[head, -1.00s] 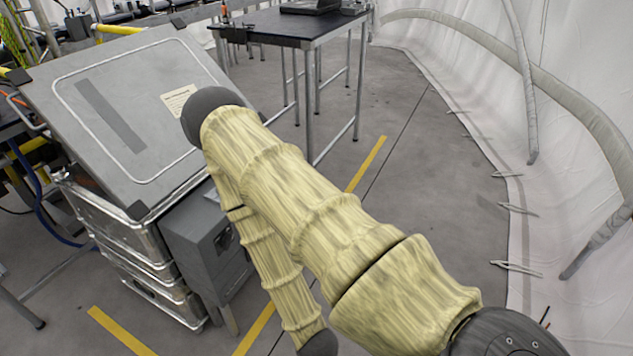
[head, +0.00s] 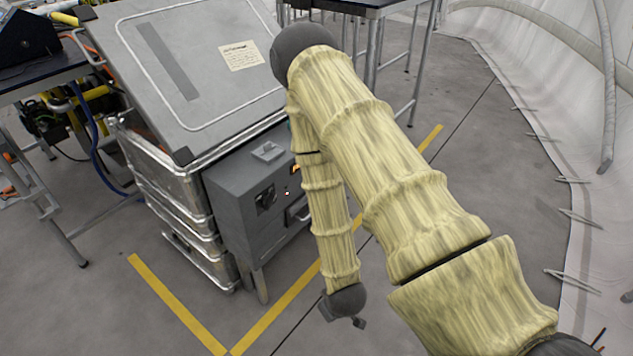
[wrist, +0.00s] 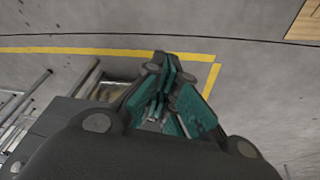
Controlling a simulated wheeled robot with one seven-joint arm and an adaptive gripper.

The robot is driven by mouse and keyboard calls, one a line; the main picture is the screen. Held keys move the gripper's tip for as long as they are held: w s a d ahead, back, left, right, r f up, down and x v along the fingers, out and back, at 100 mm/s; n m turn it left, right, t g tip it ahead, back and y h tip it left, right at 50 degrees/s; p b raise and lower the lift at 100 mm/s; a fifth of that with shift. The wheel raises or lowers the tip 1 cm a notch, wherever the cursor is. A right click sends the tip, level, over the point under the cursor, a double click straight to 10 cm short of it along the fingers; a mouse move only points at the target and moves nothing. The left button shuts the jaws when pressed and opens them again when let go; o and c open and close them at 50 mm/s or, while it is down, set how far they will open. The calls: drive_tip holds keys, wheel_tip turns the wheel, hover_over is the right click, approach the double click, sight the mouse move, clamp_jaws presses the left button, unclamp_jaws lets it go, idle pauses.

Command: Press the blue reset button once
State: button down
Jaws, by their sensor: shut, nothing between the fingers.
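A grey control box (head: 232,191) stands against the side of the metal cases in the head view. Its front carries a dark socket-like fitting (head: 266,199), a small red-and-white spot (head: 287,193) and a handle (head: 298,213). I cannot make out a blue button; my yellow-sleeved arm covers the right part of the box. My gripper (wrist: 165,88), with teal-sided fingers, is shut and empty in the wrist view, over the grey floor and yellow line. In the head view my forearm hangs down to the right of the box, and the gripper itself is not clear there.
Stacked metal cases (head: 180,205) with a tilted grey lid (head: 205,100) stand left of the box. A dark table (head: 410,65) is behind my arm. Yellow floor lines (head: 175,300) run in front. A white tent wall (head: 600,200) is at right; the floor between is open.

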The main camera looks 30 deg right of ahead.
drive_tip(key=w+d+n+t+h+b, duration=0.1)
drive_tip(key=w+d+t+b, duration=0.1)
drive_tip(key=w+d+b, duration=0.35)
drive_tip(key=w+d+f+n+t+h+b, duration=0.1)
drive_tip(key=w+d+t+b, duration=0.2)
drive_tip(key=w+b, duration=0.5)
drive_tip(key=w+d+t+b, duration=0.2)
drive_tip(key=w+d+b, duration=0.2)
drive_tip(key=w, duration=0.6)
drive_tip(key=w+d+r+n+t+h+b, duration=0.1)
drive_tip(key=w+d+r+t+h+b, duration=0.1)
drive_tip(key=d+b, duration=0.5)
drive_tip(key=w+d+r+n+t+h+b, duration=0.1)
drive_tip(key=w+d+r+t+b, duration=0.3)
drive_tip(key=b, duration=0.5)
drive_tip(key=shift+w+d+r+t+h, duration=0.3)
drive_tip(key=shift+w+d+r+h, duration=0.6)
drive_tip(key=shift+w+d+r, duration=0.65)
drive_tip(key=shift+w+a+r+b, duration=0.1)
drive_tip(key=shift+w+a+b, duration=0.1)
drive_tip(key=shift+b, duration=0.1)
drive_tip(key=w+a+b, duration=0.1)
drive_tip(key=w+a, duration=0.2)
drive_tip(key=w, duration=0.5)
drive_tip(key=shift+a+b, duration=0.2)
drive_tip(key=shift+b, duration=0.2)
drive_tip(key=shift+w, duration=0.1)
